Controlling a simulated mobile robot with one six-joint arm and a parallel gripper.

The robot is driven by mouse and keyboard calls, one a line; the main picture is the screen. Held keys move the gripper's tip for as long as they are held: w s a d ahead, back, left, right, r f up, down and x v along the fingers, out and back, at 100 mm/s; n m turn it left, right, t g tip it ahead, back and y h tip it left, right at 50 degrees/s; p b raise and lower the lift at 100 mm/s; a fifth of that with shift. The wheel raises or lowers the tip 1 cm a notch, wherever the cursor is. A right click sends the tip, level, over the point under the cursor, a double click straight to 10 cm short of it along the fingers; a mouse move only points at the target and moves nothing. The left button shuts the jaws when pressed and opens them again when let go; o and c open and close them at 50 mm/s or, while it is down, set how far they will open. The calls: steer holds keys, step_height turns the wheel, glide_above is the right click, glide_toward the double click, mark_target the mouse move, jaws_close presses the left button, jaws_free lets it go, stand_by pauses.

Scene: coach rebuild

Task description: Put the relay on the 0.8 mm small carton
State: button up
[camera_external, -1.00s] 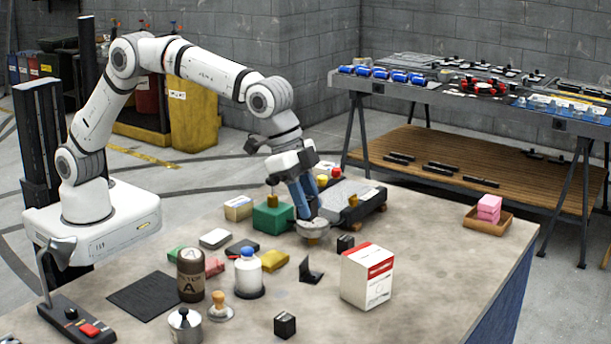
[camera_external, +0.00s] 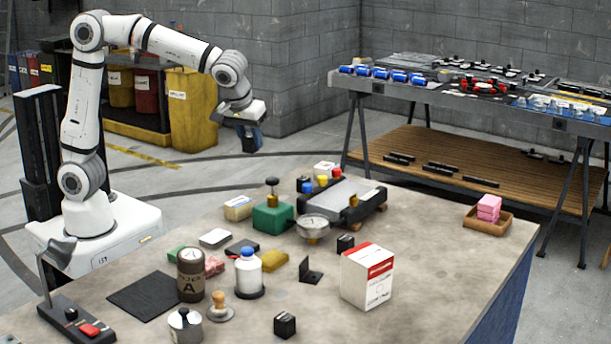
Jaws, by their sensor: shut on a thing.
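My gripper (camera_external: 250,146) is high above the table's back left edge, pointing down. Its blue fingers are shut on a small dark thing, mostly hidden; I cannot tell for sure that it is the relay. Small black blocks stand on the table, one beside the gauge (camera_external: 345,243) and one near the front (camera_external: 285,325). A small tan carton (camera_external: 238,207) with a pale label lies at the back left of the tabletop. A larger white and red carton (camera_external: 367,277) stands at the right. The print on both is too small to read.
A green block with a knob (camera_external: 273,216), a round gauge (camera_external: 313,229) and a grey-topped device (camera_external: 343,199) stand near the tan carton. A brown jar (camera_external: 191,275) and a white bottle (camera_external: 248,272) stand nearer the front. The right of the table is largely clear.

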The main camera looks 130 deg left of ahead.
steer(key=s+a+f+n+g, duration=0.1)
steer(key=s+f+n, duration=0.15)
steer(key=s, duration=0.35)
glide_above(241, 199)
steer(key=d, duration=0.2)
steer(key=f, duration=0.9)
steer(key=shift+w+a, duration=0.2)
steer(key=shift+a, duration=0.05)
steer(key=shift+f+h+p, duration=0.3)
steer(key=shift+f, duration=1.7)
steer(key=shift+f+b, duration=0.2)
steer(key=shift+b, duration=0.1)
steer(key=o, duration=1)
steer(key=shift+c, duration=0.2)
steer(key=shift+r, duration=0.15)
